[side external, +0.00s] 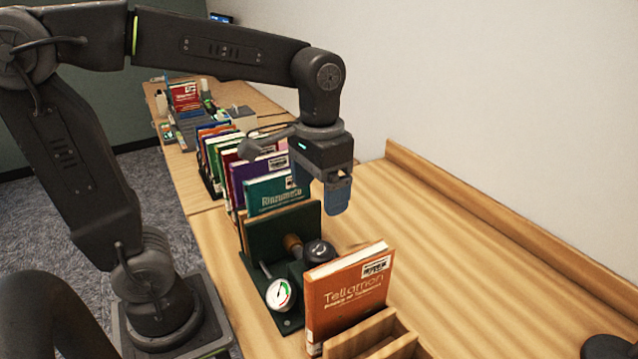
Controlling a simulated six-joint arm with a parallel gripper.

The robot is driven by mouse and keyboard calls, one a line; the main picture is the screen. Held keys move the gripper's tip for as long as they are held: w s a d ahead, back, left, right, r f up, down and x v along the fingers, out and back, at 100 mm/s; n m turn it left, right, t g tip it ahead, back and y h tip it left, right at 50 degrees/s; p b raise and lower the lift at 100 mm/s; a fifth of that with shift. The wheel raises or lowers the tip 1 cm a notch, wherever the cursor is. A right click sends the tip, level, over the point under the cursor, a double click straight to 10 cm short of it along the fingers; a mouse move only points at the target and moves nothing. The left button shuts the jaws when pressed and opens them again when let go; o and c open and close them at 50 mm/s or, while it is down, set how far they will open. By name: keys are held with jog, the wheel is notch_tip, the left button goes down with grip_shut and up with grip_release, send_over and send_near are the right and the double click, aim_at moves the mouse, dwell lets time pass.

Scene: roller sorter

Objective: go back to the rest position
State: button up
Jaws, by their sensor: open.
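My gripper (337,194) hangs over the wooden table (440,235), fingers pointing down. It is open, and I see nothing between its blue fingers. It is above and behind the orange book (347,292) titled "Teliamon", apart from it. The orange book stands upright by a slotted wooden rack (375,338) at the front. A dark green device (278,243) with a round gauge (280,294) and a dark knob (319,252) stands left of the orange book. My gripper is above and slightly right of this device.
A row of upright books stands behind the device, with a teal book (273,195) and a purple book (255,172) nearest. More items, including a red book (184,95), stand farther back. A raised wooden edge (480,215) runs along the wall. The table's right side is mostly clear.

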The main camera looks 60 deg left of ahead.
jog(key=shift+s+r, duration=0.1)
jog(key=shift+r, duration=0.05)
jog(key=s+a+f+t, duration=0.1)
jog(key=s+t, duration=0.4)
jog(key=s, duration=0.2)
jog(key=shift+f+t, duration=0.25)
jog(key=shift+t, duration=0.05)
jog(key=shift+w, duration=0.1)
dwell(0.4)
jog(key=r+g, duration=0.1)
jog(key=g, duration=0.5)
send_over(319, 249)
notch_tip(319, 249, down, 13)
jog(key=shift+f, duration=0.2)
jog(key=shift+c, duration=0.2)
